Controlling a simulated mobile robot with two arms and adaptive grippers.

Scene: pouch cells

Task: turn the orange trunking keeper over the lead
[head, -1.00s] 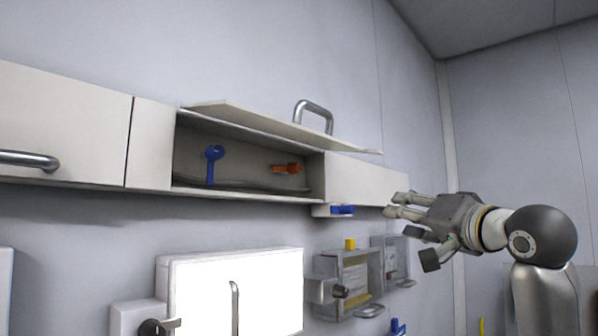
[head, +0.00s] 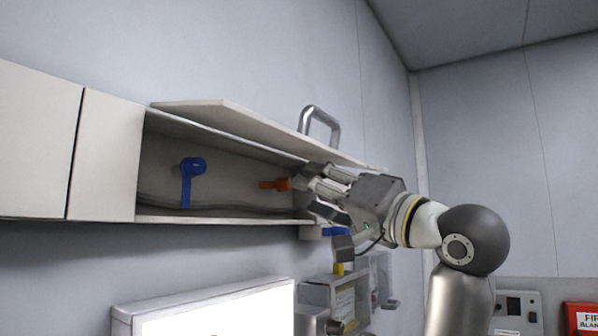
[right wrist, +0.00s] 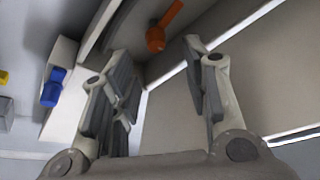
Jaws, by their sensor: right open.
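The orange keeper (head: 276,184) is inside the open wall trunking, near its right end, and points sideways to the left in the head view. In the right wrist view the orange keeper (right wrist: 157,34) shows just beyond the gap between my fingers, apart from them. The grey lead (head: 228,207) runs along the trunking floor. My right gripper (head: 312,192) is open and empty at the right end of the opening; its fingers also show in the right wrist view (right wrist: 160,85). My left gripper is not in view.
A blue keeper (head: 187,180) stands upright inside the trunking, to the left. The raised lid (head: 245,125) with a metal handle (head: 321,124) hangs over the opening, close above my right gripper. Wall boxes (head: 352,296) sit below.

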